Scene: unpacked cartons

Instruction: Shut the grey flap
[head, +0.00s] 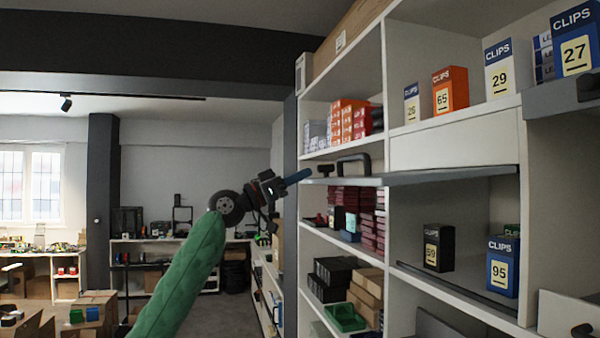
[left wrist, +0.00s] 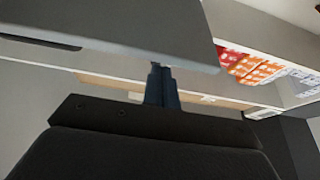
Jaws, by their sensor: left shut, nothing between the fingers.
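The grey flap (head: 430,177) stands out roughly level from the white shelf unit in the head view, open above a compartment. A dark handle (head: 353,160) shows at its left part. My left gripper (head: 302,176) is shut and empty, its fingertips close to the flap's left end; I cannot tell whether they touch. In the left wrist view the flap (left wrist: 130,30) spans the upper left as a grey panel, and the shut fingers (left wrist: 161,84) reach up to its lower edge in the picture. My right gripper is in neither view.
A black box (head: 438,248) and a blue box (head: 503,267) stand in the compartment below the flap. Orange boxes (head: 347,121) sit on a shelf to the left. Another grey panel with a dark handle (head: 589,87) juts in at the upper right.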

